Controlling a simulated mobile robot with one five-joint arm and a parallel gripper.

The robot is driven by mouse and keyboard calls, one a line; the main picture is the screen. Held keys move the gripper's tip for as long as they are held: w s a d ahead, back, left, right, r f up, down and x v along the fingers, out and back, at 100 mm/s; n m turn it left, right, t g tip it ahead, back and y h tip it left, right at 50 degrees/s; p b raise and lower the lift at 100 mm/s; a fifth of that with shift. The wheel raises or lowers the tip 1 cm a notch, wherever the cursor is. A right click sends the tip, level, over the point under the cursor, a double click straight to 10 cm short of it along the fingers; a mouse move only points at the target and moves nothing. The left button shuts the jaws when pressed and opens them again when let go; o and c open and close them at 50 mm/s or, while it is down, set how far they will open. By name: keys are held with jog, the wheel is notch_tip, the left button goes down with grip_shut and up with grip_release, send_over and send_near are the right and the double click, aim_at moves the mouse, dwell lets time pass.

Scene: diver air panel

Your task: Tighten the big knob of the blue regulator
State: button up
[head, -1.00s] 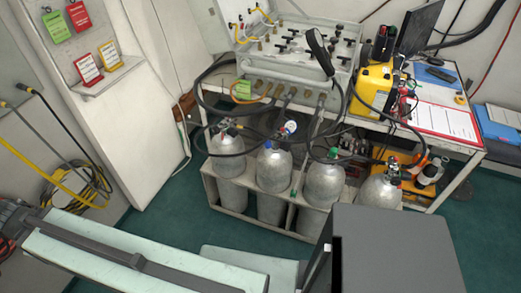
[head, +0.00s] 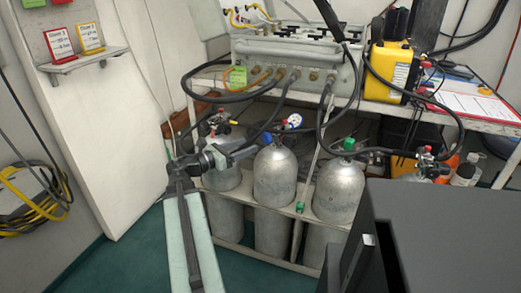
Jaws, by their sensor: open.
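The blue regulator (head: 267,138) sits on top of the second grey cylinder (head: 274,178) from the left in the head view. A small blue part shows on it, and a round gauge (head: 293,121) stands at its upper right. Its big knob is too small to make out clearly. My gripper (head: 250,151) is at the end of my arm, just left of the blue regulator and in front of the leftmost cylinder. It is open and looks empty. I cannot tell whether it touches anything.
Cylinders with other regulators stand on both sides, one with a green part (head: 349,143). Black hoses (head: 270,123) run close above the valves to the panel box (head: 300,65). A rack (head: 225,242) surrounds the cylinders. Green floor (head: 140,245) is free at the lower left.

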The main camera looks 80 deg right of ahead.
aim_at(264, 139)
jog(key=x, duration=0.7)
jog(key=shift+s+d, duration=0.2)
jog(key=shift+d, duration=0.05)
grip_shut()
jog(key=shift+m, duration=0.5)
jog(key=m+p, duration=0.1)
jog(key=m, duration=0.4)
jog(key=shift+a+m+t, duration=0.1)
jog(key=shift+m+t, duration=0.2)
jog(key=m+p, duration=0.1)
jog(key=m, duration=0.4)
jog(key=shift+s+a+t, duration=0.1)
jog(key=shift+t, duration=0.2)
jog(key=shift+m, duration=0.5)
